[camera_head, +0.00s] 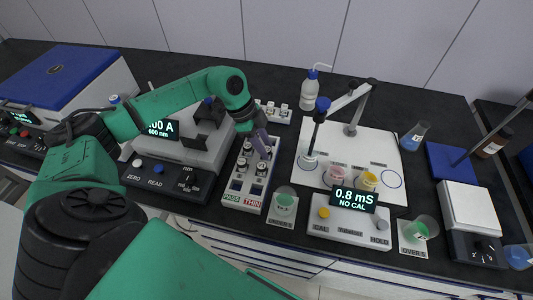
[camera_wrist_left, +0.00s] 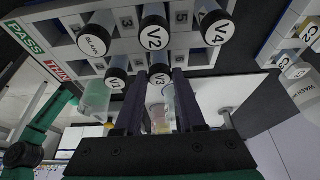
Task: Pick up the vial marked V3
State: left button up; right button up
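The vial marked V3 (camera_wrist_left: 160,79) shows its dark cap and white round label in the left wrist view. It stands in the white vial rack (camera_head: 229,190). My left gripper (camera_head: 264,147) is over the rack in the head view. In the left wrist view its two fingers (camera_wrist_left: 160,88) are on either side of V3, open, with the cap between their tips. I cannot tell whether they touch it. Vials V2 (camera_wrist_left: 153,37), V4 (camera_wrist_left: 217,32), V1 (camera_wrist_left: 116,82) and a blank one (camera_wrist_left: 94,42) stand close by. My right gripper is not in view.
The photometer (camera_head: 170,180) stands left of the rack. A beaker of green liquid (camera_head: 284,202) is just right of the rack's front end. A second small rack (camera_head: 273,113) is behind. The conductivity meter (camera_head: 346,228) and a stand on a white board (camera_head: 330,170) are to the right.

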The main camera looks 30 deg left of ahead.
pick_arm(q)
grip_shut()
jog(key=shift+r, duration=0.15)
